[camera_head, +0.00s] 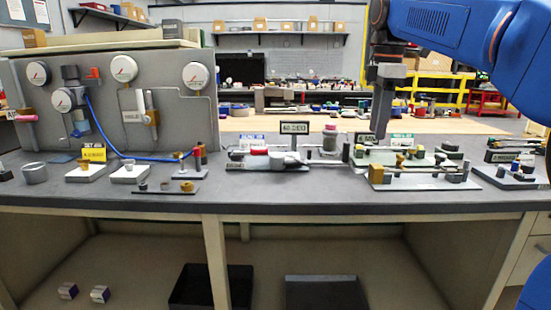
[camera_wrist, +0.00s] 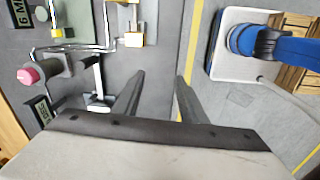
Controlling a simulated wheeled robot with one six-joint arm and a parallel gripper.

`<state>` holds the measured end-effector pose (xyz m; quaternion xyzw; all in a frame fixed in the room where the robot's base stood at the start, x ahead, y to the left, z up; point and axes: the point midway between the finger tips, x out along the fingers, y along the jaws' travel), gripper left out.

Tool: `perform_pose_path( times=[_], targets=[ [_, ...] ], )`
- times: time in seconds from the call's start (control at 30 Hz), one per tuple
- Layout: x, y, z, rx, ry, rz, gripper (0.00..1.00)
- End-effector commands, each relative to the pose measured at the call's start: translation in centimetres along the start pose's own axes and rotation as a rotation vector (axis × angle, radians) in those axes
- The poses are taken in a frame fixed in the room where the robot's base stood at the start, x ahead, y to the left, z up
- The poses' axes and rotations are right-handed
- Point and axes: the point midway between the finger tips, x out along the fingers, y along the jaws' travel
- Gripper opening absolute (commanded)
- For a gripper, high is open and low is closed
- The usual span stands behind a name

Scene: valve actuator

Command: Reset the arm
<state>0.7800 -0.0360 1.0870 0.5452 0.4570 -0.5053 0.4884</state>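My arm reaches in from the upper right in the head view, and my gripper (camera_head: 380,132) points down above the right half of the bench. In the wrist view my gripper (camera_wrist: 160,76) shows two dark fingers set apart, with nothing between them. Bare bench top and the bench edge lie beyond the fingers. In the head view the fingers overlap as one dark bar, in front of fixtures at the back of the bench. Whether they touch anything there cannot be told, but no object is held.
A gauge panel (camera_head: 180,112) stands at left. The wrist view shows a pink-ended part (camera_wrist: 28,76) and a yellow block (camera_wrist: 134,39).

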Motion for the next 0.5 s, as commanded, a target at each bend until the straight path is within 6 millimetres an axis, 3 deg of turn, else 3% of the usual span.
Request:
perform_pose_path(
  times=[0.27,0.5],
  targets=[
    [4.0,-6.7,1.8,0.313,0.022,0.071,0.38],
    [9.3,-12.9,3.3,0.608,0.061,0.132,0.38]
  ],
)
